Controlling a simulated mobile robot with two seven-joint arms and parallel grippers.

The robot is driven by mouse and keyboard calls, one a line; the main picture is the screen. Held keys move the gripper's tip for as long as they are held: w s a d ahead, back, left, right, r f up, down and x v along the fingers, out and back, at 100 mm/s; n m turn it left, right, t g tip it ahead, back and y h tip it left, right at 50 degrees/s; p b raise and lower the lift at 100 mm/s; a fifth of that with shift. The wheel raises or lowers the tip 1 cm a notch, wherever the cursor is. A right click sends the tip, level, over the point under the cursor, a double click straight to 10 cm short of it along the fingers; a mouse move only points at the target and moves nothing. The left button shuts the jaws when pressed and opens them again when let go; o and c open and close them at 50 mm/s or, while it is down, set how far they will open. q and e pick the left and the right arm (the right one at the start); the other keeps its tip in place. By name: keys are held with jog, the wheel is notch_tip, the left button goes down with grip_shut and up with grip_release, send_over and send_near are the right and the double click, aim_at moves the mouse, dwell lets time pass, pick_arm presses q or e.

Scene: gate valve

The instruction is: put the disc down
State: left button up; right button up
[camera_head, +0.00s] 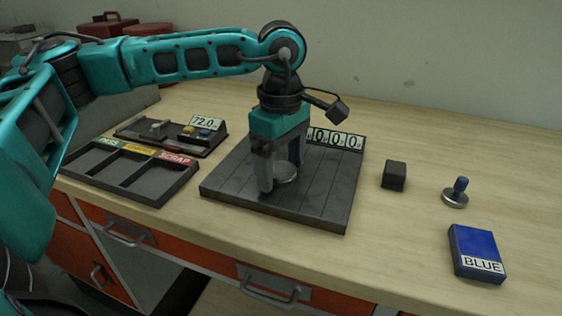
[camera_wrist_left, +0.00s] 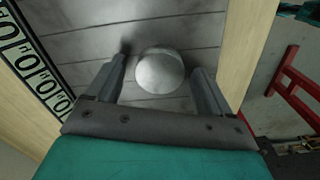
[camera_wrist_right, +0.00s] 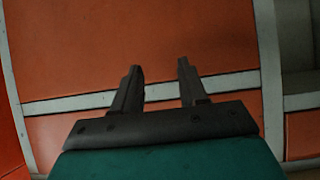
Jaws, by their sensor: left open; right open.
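The disc (camera_head: 285,172) is a small round silvery metal piece on the dark grooved plate (camera_head: 325,210). It also shows in the left wrist view (camera_wrist_left: 160,71), between and just beyond the fingertips. My left gripper (camera_head: 279,183) points down over the plate with its fingers open, one on each side of the disc. In the left wrist view a gap shows between the disc and each finger. My right gripper (camera_wrist_right: 157,75) shows only in its own wrist view, open and empty in front of an orange panel with a pale strip.
A display reading zeros (camera_head: 338,138) stands at the plate's back edge. A sorting tray (camera_head: 130,172) and a device reading 72.0 (camera_head: 175,132) lie to the left. A dark block (camera_head: 394,175), a knobbed weight (camera_head: 456,193) and a box marked BLUE (camera_head: 477,253) lie to the right.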

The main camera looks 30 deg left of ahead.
aim_at(281, 169)
pick_arm(q)
notch_tip(281, 169, up, 12)
jog(key=p, duration=0.1)
jog(key=shift+r, duration=0.15)
dwell(0.6)
